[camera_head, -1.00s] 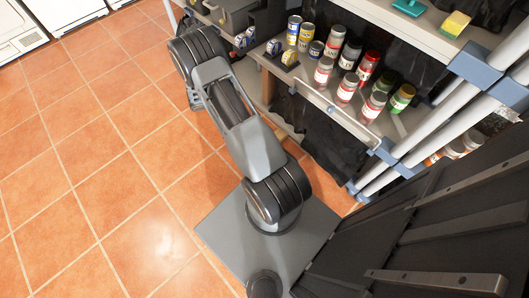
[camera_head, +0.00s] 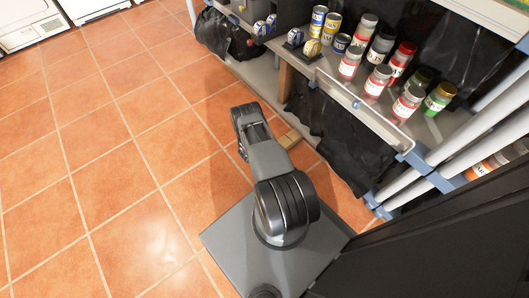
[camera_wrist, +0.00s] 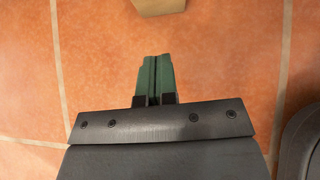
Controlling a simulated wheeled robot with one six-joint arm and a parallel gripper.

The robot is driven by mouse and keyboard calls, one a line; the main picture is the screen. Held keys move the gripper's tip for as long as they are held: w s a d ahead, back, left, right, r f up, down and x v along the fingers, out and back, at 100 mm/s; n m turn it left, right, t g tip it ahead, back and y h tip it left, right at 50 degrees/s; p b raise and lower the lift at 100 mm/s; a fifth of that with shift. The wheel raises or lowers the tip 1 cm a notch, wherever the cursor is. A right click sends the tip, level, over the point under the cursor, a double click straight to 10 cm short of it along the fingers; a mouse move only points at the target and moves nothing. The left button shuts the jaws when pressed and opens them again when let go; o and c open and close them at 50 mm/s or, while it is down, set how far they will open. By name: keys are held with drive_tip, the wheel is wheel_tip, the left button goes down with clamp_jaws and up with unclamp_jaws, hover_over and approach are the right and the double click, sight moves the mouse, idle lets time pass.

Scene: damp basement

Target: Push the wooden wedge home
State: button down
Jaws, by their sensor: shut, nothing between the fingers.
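A light wooden wedge (camera_head: 290,139) lies on the tiled floor by the foot of the shelf unit, just beyond my arm. In the wrist view, a wooden piece that looks like the same wedge (camera_wrist: 158,6) is cut off by the top edge. My gripper (camera_wrist: 155,60) has green fingers, pressed together and empty. They point toward the wedge, with a strip of bare tile between. In the head view my arm hides the gripper. The wedge's far end is out of the wrist view.
A shelf unit (camera_head: 340,88) with several jars and cans stands beyond the wedge, with black sheeting (camera_head: 335,125) hanging below. A dark panel (camera_head: 430,250) fills the lower right. White appliances (camera_head: 28,22) stand far left. The tiled floor at left is clear.

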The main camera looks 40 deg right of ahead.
drive_tip(key=b+x, duration=0.2)
drive_tip(key=x, duration=0.3)
drive_tip(key=shift+f, duration=0.25)
drive_tip(key=shift+d+r+b, duration=0.2)
drive_tip(key=shift+d+b, duration=0.15)
drive_tip(key=shift+d, duration=0.75)
drive_tip(key=shift+d+r, duration=0.1)
drive_tip(key=shift+d, duration=0.8)
